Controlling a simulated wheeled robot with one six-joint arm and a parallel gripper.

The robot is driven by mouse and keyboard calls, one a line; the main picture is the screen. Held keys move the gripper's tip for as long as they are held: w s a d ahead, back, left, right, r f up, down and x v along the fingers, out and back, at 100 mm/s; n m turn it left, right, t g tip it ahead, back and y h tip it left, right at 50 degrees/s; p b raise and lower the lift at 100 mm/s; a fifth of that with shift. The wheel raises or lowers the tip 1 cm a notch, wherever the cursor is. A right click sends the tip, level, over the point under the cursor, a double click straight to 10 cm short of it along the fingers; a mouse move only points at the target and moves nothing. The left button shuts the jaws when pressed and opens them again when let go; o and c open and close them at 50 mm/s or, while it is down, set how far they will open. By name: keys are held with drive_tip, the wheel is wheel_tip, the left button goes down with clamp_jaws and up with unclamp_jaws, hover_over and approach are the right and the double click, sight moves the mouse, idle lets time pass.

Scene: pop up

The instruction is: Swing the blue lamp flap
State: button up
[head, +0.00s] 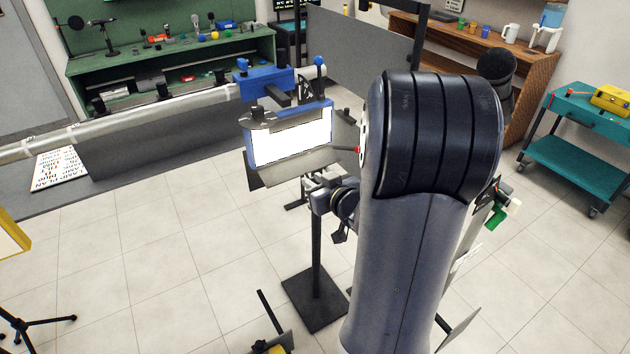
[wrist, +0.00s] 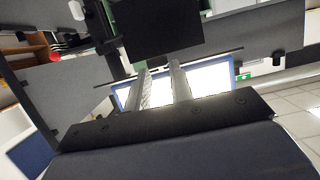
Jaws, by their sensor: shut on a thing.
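The blue lamp (head: 250,145) has a bright white panel and stands left of my arm in the head view. Grey flaps border it; a lower flap (head: 262,174) slants out under the panel and a dark plate shows at its right side. In the wrist view the lit panel and its blue frame (wrist: 122,96) lie behind my fingers. My gripper (wrist: 160,68) is shut on a thin dark flap edge (wrist: 218,55) that crosses the fingertips, in front of the lamp. The exact contact is hard to make out.
A black stand base (head: 315,300) is on the floor below the lamp. A grey pole (head: 120,118) runs in from the left. A green bench (head: 170,58) and a wooden shelf (head: 470,38) stand behind. A teal cart (head: 578,165) stands right.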

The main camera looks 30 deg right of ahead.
drive_tip(key=shift+s+r+p, duration=0.2)
drive_tip(key=shift+r+p, duration=0.25)
drive_tip(key=shift+r, duration=0.4)
drive_tip(key=shift+r, duration=0.25)
drive_tip(key=o, duration=0.9)
drive_tip(key=shift+s, duration=0.1)
drive_tip(key=v, duration=1)
drive_tip(key=shift+s+p, duration=0.35)
drive_tip(key=shift+s, duration=0.05)
drive_tip(key=shift+w, duration=0.15)
